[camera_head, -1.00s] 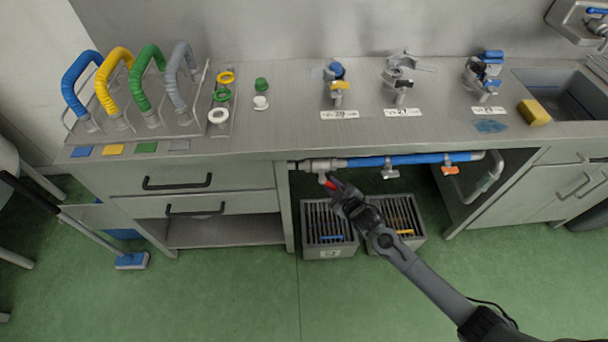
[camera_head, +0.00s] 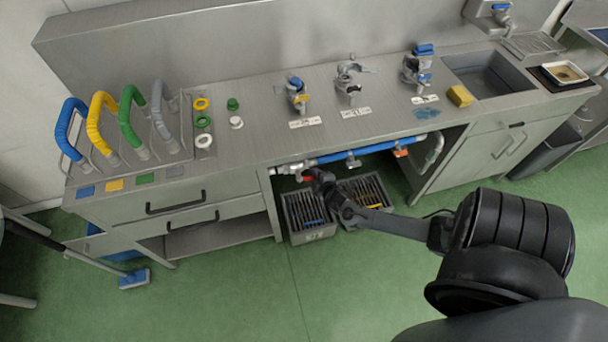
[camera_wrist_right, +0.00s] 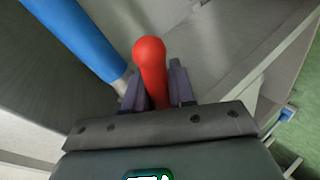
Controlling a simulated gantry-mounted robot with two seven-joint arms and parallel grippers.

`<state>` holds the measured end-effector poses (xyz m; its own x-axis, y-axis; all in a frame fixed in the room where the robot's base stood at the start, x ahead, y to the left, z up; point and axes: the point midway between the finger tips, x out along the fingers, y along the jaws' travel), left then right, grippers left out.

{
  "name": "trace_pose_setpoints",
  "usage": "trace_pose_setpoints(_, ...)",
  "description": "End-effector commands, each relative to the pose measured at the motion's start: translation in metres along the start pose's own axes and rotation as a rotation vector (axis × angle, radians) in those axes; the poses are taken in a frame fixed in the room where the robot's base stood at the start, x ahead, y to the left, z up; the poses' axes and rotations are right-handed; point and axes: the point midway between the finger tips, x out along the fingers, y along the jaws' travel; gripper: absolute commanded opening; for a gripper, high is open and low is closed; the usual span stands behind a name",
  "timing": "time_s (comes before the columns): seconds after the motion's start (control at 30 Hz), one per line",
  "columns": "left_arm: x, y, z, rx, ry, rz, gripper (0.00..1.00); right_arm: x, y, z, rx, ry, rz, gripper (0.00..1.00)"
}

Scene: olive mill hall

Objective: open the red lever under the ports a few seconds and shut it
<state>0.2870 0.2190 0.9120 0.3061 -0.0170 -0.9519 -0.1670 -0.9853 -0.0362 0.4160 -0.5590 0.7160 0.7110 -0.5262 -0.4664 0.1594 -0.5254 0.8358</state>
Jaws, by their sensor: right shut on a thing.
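The red lever (camera_head: 307,179) sits at the left end of the pipe under the counter, by a metal valve body (camera_head: 291,169). My right gripper (camera_head: 318,177) is shut on the lever in the head view. In the right wrist view the lever's rounded red end (camera_wrist_right: 150,52) stands between the two dark fingers of this gripper (camera_wrist_right: 154,90). The fingers hide its lower part. Three ports (camera_head: 298,92) with labels stand on the counter above. My left gripper is not in view.
Two slatted grey crates (camera_head: 307,233) stand on the floor below. Drawers (camera_head: 185,206) are to the left. A sink (camera_head: 490,75) and yellow sponge (camera_head: 460,96) are at the right.

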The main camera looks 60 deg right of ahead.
Motion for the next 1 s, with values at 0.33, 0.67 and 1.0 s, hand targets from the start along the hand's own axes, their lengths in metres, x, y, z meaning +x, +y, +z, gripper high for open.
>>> trace_pose_setpoints(0.33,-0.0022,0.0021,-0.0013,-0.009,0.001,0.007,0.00,-0.0012,0.0016,0.0042,-0.005,-0.010,0.003,0.00)
trace_pose_setpoints(0.67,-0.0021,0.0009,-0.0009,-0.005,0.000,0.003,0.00,-0.0012,0.0017,0.0039,-0.004,-0.010,0.003,0.45)
trace_pose_setpoints(1.0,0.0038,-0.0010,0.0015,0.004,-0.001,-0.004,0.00,0.0023,-0.0009,-0.0027,0.005,0.007,0.003,0.45)
